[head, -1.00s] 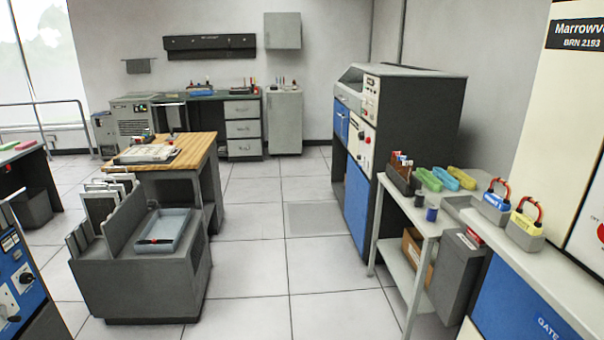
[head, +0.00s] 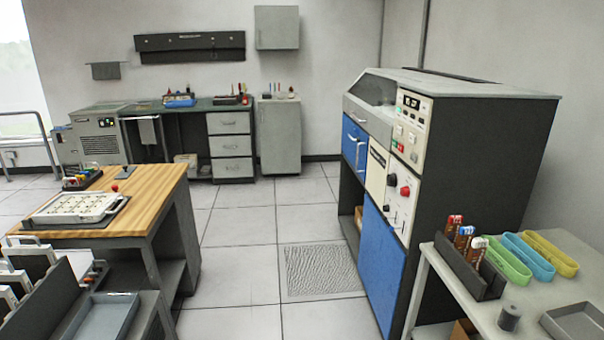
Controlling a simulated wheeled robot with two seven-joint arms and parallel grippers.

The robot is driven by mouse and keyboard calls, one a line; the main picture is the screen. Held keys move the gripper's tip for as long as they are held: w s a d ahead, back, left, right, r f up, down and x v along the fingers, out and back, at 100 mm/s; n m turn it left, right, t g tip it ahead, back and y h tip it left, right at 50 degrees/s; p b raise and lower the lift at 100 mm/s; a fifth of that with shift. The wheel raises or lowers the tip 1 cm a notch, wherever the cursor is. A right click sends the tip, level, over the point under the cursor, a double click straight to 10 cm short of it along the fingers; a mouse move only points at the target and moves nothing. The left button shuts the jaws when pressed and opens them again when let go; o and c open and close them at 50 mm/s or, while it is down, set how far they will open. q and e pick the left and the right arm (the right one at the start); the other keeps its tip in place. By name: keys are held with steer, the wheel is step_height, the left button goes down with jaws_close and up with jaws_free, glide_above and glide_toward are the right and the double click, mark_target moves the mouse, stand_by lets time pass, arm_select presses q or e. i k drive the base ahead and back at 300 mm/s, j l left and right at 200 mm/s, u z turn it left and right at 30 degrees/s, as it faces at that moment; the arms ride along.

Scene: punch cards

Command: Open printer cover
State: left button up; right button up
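A tall dark-sided machine (head: 482,165) with blue and cream front panels stands at the right of the middle in the head view; it looks like the printer. Its sloped grey top cover (head: 372,93) is at the upper left of the machine and appears closed. A control panel (head: 411,118) with buttons and a small display is beside the cover, and red and black knobs are on the panel below. Neither of my grippers is in view.
A wooden-topped table (head: 158,192) stands at left, with grey racks in front of it. A grey side table (head: 585,248) with colored trays is at right, close to the machine. Tiled floor (head: 235,262) with a textured mat (head: 320,270) lies open between them.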

mark_target(359, 102)
steer(key=i, duration=1.1)
steer(key=i+j+z, duration=0.1)
steer(key=i, duration=1)
